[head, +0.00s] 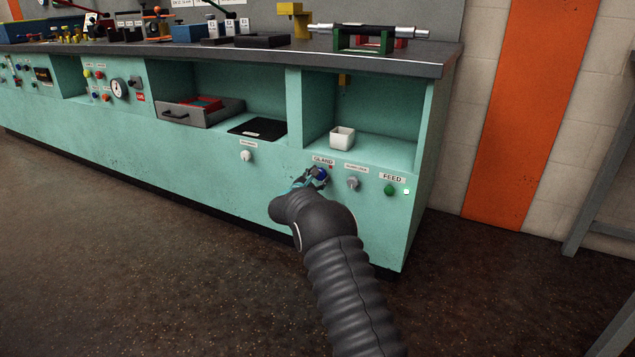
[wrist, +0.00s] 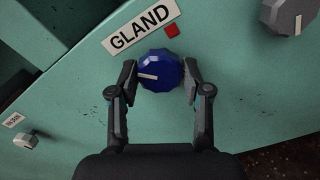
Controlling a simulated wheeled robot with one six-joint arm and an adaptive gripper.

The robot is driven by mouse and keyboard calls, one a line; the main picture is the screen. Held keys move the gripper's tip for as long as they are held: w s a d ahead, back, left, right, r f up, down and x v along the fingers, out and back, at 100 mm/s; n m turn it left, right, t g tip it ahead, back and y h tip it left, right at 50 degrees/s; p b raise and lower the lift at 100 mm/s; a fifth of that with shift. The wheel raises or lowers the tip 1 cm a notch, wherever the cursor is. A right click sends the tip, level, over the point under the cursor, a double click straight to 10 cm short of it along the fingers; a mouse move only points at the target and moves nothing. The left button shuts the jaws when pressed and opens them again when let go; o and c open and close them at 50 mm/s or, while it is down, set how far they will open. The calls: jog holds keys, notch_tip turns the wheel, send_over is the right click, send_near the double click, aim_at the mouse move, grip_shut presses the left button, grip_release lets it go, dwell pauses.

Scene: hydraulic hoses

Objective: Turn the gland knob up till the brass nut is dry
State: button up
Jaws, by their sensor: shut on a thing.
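The gland knob (wrist: 161,70) is blue and faceted with a white pointer line, under a white label reading GLAND (wrist: 141,25) in the wrist view. In that tilted view its line points left. My gripper (wrist: 160,82) has one finger on each side of the knob and is shut on it. In the head view my gripper (head: 310,180) is at the bench's front panel, and the blue knob (head: 321,174) shows partly beside it. I cannot make out a brass nut or any drip.
A grey knob (head: 352,184) sits just right of the gland knob, then a green FEED button (head: 389,190). Another pale knob (head: 246,156) is to the left. The floor in front is clear.

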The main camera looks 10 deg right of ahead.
jog(key=shift+r, duration=0.1)
jog(key=o, duration=1.2)
jog(key=shift+c, duration=0.2)
jog(key=v, duration=1.2)
